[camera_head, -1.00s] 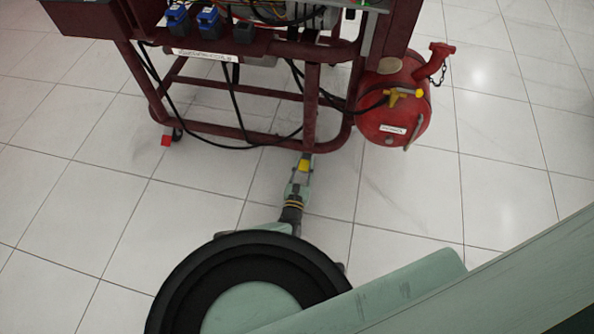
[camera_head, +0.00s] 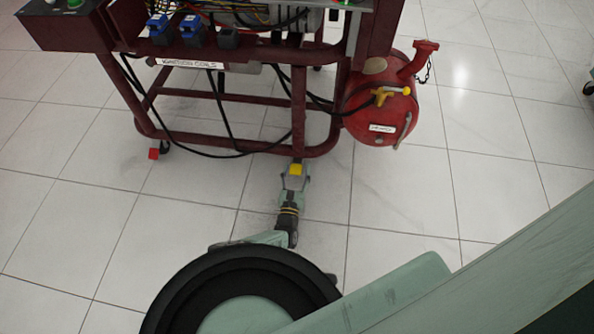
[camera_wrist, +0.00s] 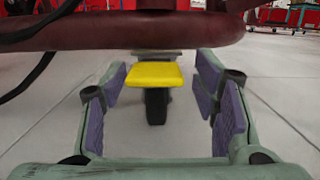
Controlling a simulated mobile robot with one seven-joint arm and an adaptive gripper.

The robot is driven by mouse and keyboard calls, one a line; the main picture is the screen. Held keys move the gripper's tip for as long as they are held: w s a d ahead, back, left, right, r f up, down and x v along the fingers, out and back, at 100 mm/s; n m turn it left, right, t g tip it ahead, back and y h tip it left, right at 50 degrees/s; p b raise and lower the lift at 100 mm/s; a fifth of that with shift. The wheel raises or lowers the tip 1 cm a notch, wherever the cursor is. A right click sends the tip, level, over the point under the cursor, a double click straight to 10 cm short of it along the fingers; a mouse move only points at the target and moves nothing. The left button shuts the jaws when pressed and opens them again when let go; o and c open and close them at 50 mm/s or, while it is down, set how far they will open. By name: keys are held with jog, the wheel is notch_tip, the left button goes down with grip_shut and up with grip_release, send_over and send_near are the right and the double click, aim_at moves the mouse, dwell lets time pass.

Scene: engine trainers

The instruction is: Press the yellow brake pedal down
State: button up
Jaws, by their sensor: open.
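The yellow brake pedal (camera_head: 296,169) sits low at the foot of the dark red engine stand (camera_head: 225,148), above a dark caster wheel. In the wrist view the pedal (camera_wrist: 156,75) is a flat yellow pad, close to level, with the black wheel below it. My gripper (camera_head: 294,179) is at the pedal, just below the stand's lower bar. In the wrist view my gripper (camera_wrist: 163,80) is open, with one purple-padded finger on each side of the pedal and gaps between. Nothing is held. I cannot tell whether any part of the gripper touches the pedal.
The stand's lower tube (camera_wrist: 130,30) crosses above the pedal. A red tank (camera_head: 381,105) hangs at the stand's right side. A black cable (camera_head: 215,152) droops along the lower bar. A red caster pedal (camera_head: 153,154) is at left. The tiled floor (camera_head: 400,195) is clear around.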

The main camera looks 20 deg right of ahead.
aim_at(298, 145)
jog(key=shift+w+a, duration=0.1)
jog(key=shift+r, duration=0.55)
notch_tip(298, 145, up, 9)
jog(key=shift+f, duration=0.1)
dwell(0.5)
